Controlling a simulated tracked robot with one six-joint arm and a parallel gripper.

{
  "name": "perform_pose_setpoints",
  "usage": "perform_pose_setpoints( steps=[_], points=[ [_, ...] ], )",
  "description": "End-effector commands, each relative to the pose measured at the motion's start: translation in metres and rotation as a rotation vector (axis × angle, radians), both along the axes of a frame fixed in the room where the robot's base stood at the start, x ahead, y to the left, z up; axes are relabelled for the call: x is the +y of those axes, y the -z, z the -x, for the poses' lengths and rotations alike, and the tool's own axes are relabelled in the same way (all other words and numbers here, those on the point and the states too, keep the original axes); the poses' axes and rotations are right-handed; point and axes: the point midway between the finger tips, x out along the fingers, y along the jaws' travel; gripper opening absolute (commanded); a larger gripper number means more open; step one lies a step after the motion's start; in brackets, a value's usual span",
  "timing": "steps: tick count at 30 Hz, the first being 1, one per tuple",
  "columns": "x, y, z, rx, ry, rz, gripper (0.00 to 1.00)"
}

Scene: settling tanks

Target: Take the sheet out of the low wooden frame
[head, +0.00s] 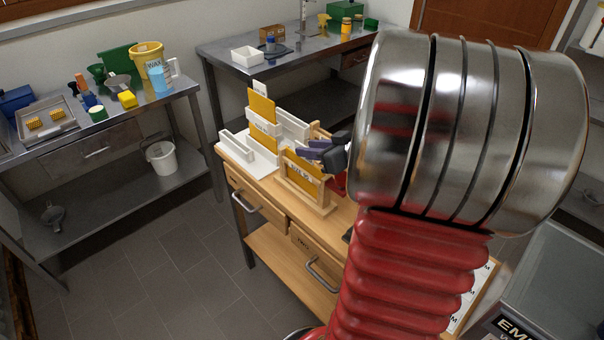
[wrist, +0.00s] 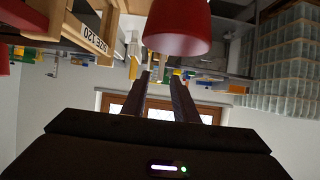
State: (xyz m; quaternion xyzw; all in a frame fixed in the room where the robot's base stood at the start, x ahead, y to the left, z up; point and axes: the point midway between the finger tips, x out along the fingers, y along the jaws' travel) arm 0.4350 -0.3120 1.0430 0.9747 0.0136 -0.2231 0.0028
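The low wooden frame (head: 325,208) stands near the front of the wooden bench, with a labelled front. An orange-yellow sheet (head: 303,166) is in it, partly hidden by the frame's bars. My gripper (head: 307,148) is over the frame's upper part, its dark fingers pointing left. In the wrist view the picture is upside down. There my gripper (wrist: 160,76) has its two fingers apart with a gap between them and nothing seen held. The frame (wrist: 72,28) shows at upper left, to the side of the fingers. How near the fingertips are to the sheet is unclear.
A white rack (head: 236,148) with tall orange-yellow sheets stands left of the frame. A red rounded object (wrist: 177,28) is close beyond the fingertips in the wrist view. My arm hides the bench's right side. Steel tables (head: 110,125) with containers stand behind and left.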

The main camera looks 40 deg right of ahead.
Motion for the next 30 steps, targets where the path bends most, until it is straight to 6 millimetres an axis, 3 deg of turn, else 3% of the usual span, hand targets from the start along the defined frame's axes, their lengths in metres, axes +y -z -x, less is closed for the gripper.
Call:
perform_pose_setpoints(
  steps=[9,25,30],
  points=[
    [0.001,0.016,-0.028,0.001,-0.002,0.0,0.27],
    [0.001,0.015,-0.029,0.0,-0.002,0.0,0.27],
    [0.001,0.015,-0.029,0.0,-0.002,0.0,0.15]
  ],
)
